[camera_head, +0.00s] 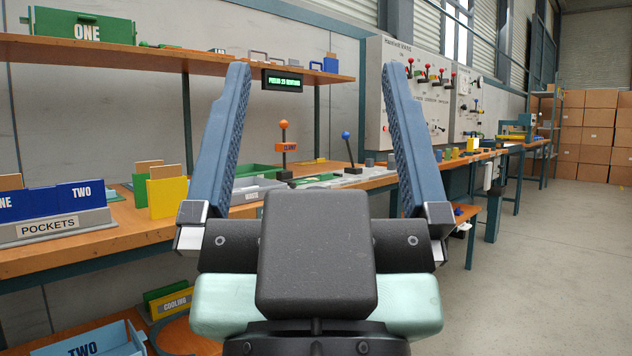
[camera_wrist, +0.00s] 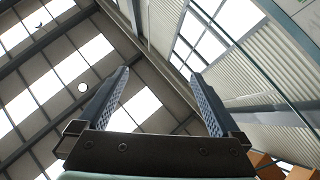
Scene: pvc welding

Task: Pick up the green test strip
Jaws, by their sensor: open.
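My gripper (camera_head: 316,66) is raised in front of the head camera, with its two blue ribbed fingers pointing up and wide apart. It is empty. In the wrist view my gripper (camera_wrist: 160,73) points at the roof, with nothing between the fingers. I cannot pick out the green test strip for certain. A small flat green piece (camera_head: 318,178) lies on the workbench behind my gripper, near the levers, but it is too small to tell what it is. My gripper hides part of the bench.
The wooden workbench (camera_head: 60,262) runs along the wall, with a shelf (camera_head: 165,60) above it. On it stand a grey POCKETS holder (camera_head: 60,228), yellow and wooden plates, an orange-knobbed lever (camera_head: 283,126) and a blue-knobbed lever (camera_head: 346,136). The floor (camera_head: 560,260) at right is clear.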

